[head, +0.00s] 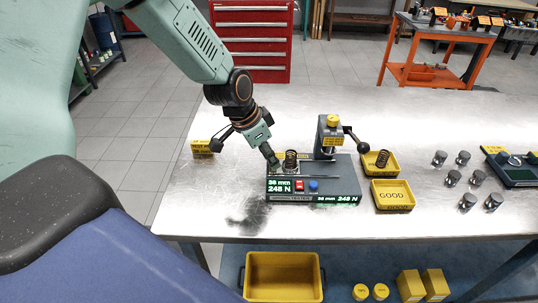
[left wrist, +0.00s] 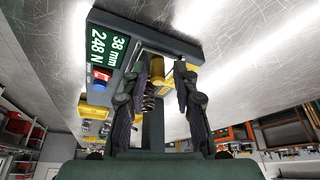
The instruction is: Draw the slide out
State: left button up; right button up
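The spring tester (head: 340,184) is a dark grey unit on the steel table, with green readouts showing 36 mm and 248 N in the head view. One spring (head: 291,160) stands at its left, and a post with a yellow cap (head: 333,121) rises behind. My left gripper (head: 273,161) is at the tester's left end, close beside that spring. In the left wrist view the gripper (left wrist: 163,66) has its fingers apart, with the spring (left wrist: 148,101) showing between them. I cannot make out a distinct slide or any contact with it. My right gripper is in neither view.
A black-knobbed lever (head: 352,134) juts from the post's right. A yellow tray (head: 393,168) with a spring and the yellow GOOD tray (head: 393,207) stand close right. Several metal cylinders (head: 452,178) stand farther right. A yellow block (head: 202,147) is left. The table front is clear.

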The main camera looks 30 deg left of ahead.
pick_arm(q)
jog(key=shift+o, duration=0.5)
jog(key=shift+d, duration=0.1)
jog(key=shift+s+r, duration=0.15)
jog(key=shift+r, duration=0.4)
jog(key=v, duration=1)
jog(key=shift+r, duration=0.4)
jog(key=shift+s, duration=0.1)
jog(key=shift+f, duration=0.1)
